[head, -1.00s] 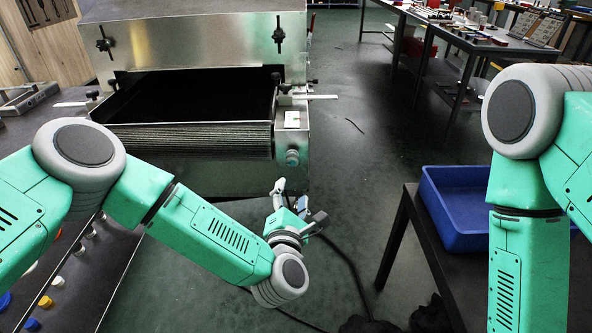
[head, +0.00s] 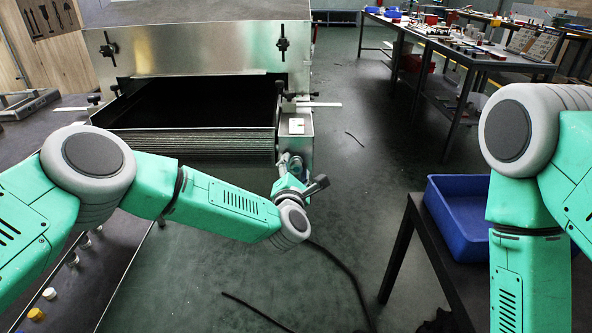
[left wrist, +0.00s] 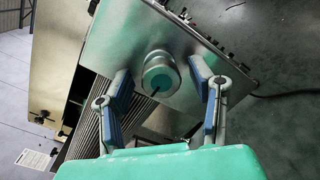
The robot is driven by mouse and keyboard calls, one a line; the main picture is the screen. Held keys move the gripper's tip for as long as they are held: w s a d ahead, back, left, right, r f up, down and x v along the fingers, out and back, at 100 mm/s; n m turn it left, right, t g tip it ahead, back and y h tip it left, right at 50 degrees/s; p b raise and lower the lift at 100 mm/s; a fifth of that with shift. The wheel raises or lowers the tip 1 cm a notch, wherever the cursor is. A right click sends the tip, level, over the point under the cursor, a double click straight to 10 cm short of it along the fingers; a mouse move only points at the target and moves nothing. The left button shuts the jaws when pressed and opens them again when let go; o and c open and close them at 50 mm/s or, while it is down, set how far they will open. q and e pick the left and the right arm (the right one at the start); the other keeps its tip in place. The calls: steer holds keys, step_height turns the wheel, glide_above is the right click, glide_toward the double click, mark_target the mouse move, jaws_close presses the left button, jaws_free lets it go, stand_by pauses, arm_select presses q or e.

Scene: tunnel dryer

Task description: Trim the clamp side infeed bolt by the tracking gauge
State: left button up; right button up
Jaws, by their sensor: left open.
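A round bolt head (left wrist: 158,75) with a teal face and a dark mark shows in the left wrist view, on a bare metal plate at the dryer's front corner. My left gripper (left wrist: 160,88) is open, with one blue-padded finger on each side of the bolt head and gaps between. In the head view my left gripper (head: 289,163) is at the front right corner of the dryer (head: 195,45), mostly covering the bolt. A small white plate (head: 296,126), possibly the tracking gauge, sits above it; its marks are too small to read. My right gripper is out of view.
The ribbed belt (head: 195,142) spans the dryer mouth to the left of the bolt. A white strip (head: 318,104) sticks out right of the dryer. A blue bin (head: 455,215) sits on a dark table at the right. Open floor with a dark cable lies between.

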arm_select(q)
steer(key=shift+a, duration=0.1)
steer(key=shift+c, duration=0.8)
steer(key=c, duration=0.7)
jaws_close()
steer(key=shift+d, duration=0.3)
steer(key=shift+r+m, duration=0.1)
steer(key=shift+m, duration=0.3)
